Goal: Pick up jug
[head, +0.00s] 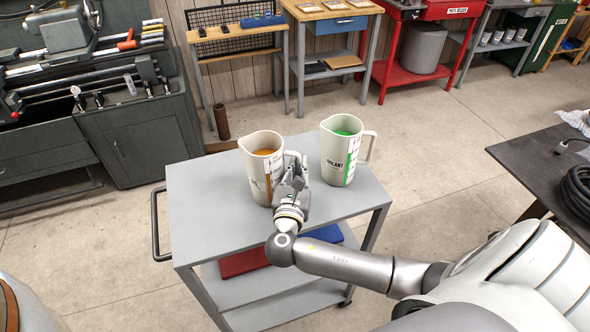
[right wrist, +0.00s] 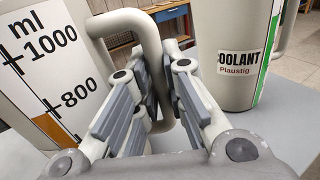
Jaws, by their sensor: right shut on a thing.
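A pale jug with an orange-brown level strip and orange contents (head: 257,170) stands upright on the grey cart (head: 207,222). A second pale jug (head: 334,158), with green contents and a coolant label, stands to its right. My right gripper (head: 294,170) is between the two jugs, at the orange jug's handle. In the right wrist view its fingers (right wrist: 160,88) are closed on that handle (right wrist: 146,28), with the jug's scale to the left. The coolant jug (right wrist: 230,60) is on the right there, apart from the fingers. My left gripper is out of view.
The cart's lower shelf holds a red item (head: 243,262) and a blue item (head: 327,233). A dark table (head: 520,150) with a coiled black hose (head: 578,188) is at right. A lathe and benches line the back. Bare cart top lies left of the jugs.

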